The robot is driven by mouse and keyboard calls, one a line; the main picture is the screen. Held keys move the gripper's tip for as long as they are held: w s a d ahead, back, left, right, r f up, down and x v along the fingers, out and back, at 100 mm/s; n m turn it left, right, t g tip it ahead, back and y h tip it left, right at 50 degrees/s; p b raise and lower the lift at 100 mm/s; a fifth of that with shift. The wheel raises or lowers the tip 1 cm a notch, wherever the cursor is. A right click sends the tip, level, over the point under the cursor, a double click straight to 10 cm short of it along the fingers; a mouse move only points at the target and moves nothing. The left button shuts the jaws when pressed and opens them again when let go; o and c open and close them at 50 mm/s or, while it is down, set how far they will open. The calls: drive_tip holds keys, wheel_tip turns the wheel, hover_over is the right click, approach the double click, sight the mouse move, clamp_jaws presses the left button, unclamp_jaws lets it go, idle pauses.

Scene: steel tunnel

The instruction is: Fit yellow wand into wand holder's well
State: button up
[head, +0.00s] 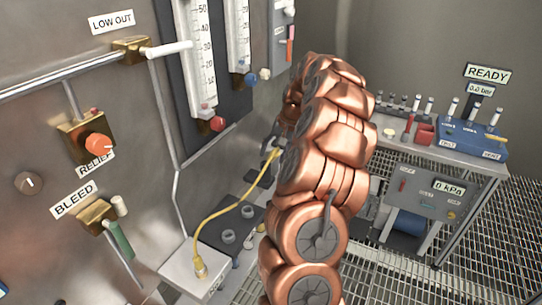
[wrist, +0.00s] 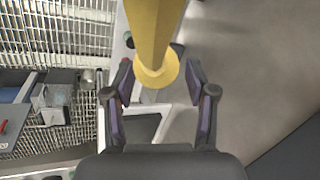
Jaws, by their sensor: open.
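The yellow wand (wrist: 154,32) shows large in the wrist view, coming down from the top edge and ending in a round yellow flange. My gripper (wrist: 160,74) is open, with one finger on each side of the flange. Gaps show between the fingers and the wand. In the head view, my copper arm hides the gripper and most of the wand. A yellow cable (head: 203,222) runs from a pale box up to a small yellow end (head: 274,153) beside the arm. I cannot make out the wand holder's well clearly in either view.
The pale box (head: 184,272) and a dark plate with knobs (head: 232,236) stand by the left panel. A bench at right carries a blue block (head: 470,139) and red parts (head: 425,133). Grating (head: 380,285) covers the floor. Valve handles (head: 165,49) stick out from the left panel.

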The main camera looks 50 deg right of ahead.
drive_tip(key=shift+x, duration=1.05)
drive_tip(key=shift+c, duration=0.2)
clamp_jaws()
